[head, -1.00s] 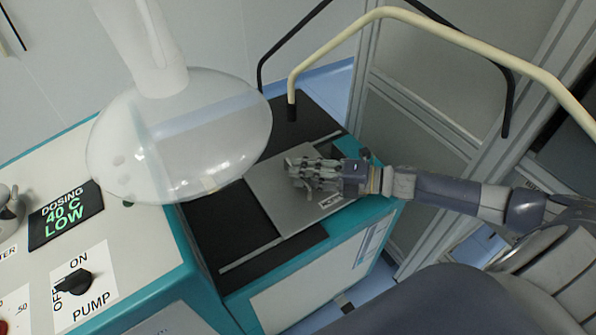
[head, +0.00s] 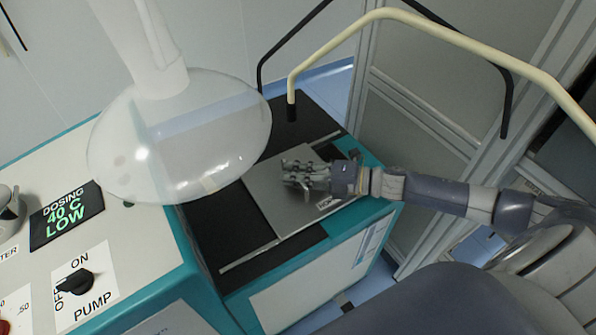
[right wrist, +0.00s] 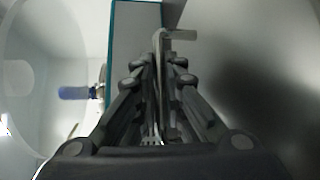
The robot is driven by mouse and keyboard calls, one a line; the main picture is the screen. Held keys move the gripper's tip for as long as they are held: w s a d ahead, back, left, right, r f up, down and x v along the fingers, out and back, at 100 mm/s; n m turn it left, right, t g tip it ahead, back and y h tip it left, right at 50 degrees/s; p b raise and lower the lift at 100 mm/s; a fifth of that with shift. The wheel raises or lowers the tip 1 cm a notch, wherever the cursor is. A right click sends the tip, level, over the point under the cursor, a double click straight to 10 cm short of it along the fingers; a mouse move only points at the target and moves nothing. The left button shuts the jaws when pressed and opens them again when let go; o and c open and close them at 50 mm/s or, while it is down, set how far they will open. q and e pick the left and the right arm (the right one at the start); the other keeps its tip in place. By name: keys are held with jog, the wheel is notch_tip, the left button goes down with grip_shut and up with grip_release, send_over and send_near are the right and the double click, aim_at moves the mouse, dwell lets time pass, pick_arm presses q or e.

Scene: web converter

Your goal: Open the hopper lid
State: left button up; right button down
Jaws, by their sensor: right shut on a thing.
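The hopper lid (head: 275,212) is a flat grey metal plate with a small label near its right edge. It lies on the black top of the teal and white cabinet, along pale rails. My right gripper (head: 290,178) is over the lid. In the right wrist view my right gripper (right wrist: 160,65) is shut on a thin upright metal piece, which looks like the lid's handle (right wrist: 162,42). The fingers hide most of the handle. A broad grey metal surface fills the right of that view. My left gripper is not in view.
A clear rounded vessel (head: 180,140) hangs just left of the lid. A cream bent rail (head: 440,28) and a black one rise behind. A control panel with a pump knob (head: 73,283) and a dosing display (head: 66,215) is at left. Bare black top (head: 215,235) lies left of the lid.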

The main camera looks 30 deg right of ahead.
jog(key=a, duration=0.4)
jog(key=a+p, duration=0.1)
jog(key=a, duration=0.3)
jog(key=s+a+p, duration=0.1)
jog(key=a, duration=0.3)
jog(key=c, duration=1.7)
grip_release()
jog(key=shift+d, duration=0.1)
jog(key=shift+s+d, duration=0.2)
jog(key=shift+s, duration=0.05)
jog(key=r, duration=0.2)
send_over(301, 217)
jog(key=shift+f, duration=0.2)
